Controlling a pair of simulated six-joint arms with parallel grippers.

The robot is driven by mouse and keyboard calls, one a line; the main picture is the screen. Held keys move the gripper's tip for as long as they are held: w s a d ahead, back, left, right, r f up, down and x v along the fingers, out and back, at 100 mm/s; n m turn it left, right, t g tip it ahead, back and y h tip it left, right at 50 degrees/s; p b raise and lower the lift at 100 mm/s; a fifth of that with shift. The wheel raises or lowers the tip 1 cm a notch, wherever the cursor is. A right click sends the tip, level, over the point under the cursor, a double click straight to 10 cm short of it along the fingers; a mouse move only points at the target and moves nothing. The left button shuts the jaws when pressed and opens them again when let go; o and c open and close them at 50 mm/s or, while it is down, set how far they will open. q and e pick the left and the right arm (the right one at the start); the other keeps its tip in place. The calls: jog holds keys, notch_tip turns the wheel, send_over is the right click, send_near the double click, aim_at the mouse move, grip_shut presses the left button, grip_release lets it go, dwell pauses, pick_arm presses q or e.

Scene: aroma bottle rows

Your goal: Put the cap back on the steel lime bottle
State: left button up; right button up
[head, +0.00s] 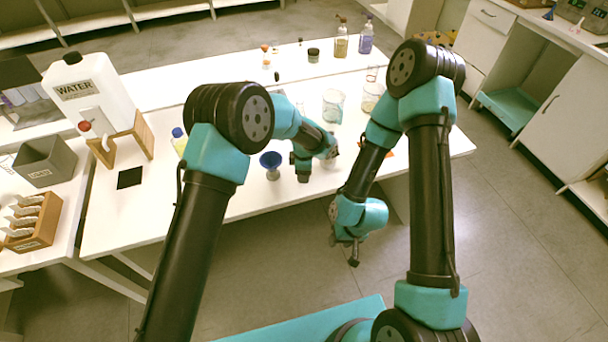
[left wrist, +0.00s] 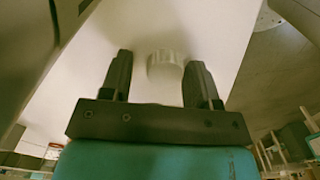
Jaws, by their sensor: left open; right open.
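In the left wrist view, a pale, ribbed round piece (left wrist: 165,65), looking like a cap, shows between the two fingers of my left gripper (left wrist: 162,80). The fingers are open, with gaps on both sides of it. I cannot tell whether it is loose or on a bottle. In the head view my left gripper (head: 333,152) is over the front part of the white table, and its arm hides what is beneath. My right gripper (head: 352,252) is open and empty, hanging in front of the table edge. I cannot make out the steel lime bottle with certainty.
A blue funnel (head: 271,160) stands left of my left gripper. Glass beakers (head: 333,106) stand behind it. Amber (head: 341,42) and purple (head: 366,40) bottles stand at the back.

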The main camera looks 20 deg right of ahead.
pick_arm(q)
jog(key=c, duration=0.8)
jog(key=shift+r, duration=0.15)
jog(key=shift+r, duration=0.2)
notch_tip(320, 180, up, 3)
jog(key=shift+f, duration=0.1)
jog(key=s+a, duration=0.2)
jog(key=s, duration=0.5)
jog(key=s+a+r, duration=0.1)
jog(key=s+a, duration=0.1)
jog(key=s, duration=0.6)
jog(key=shift+s+a+r, duration=0.2)
jog(key=shift+r, duration=0.05)
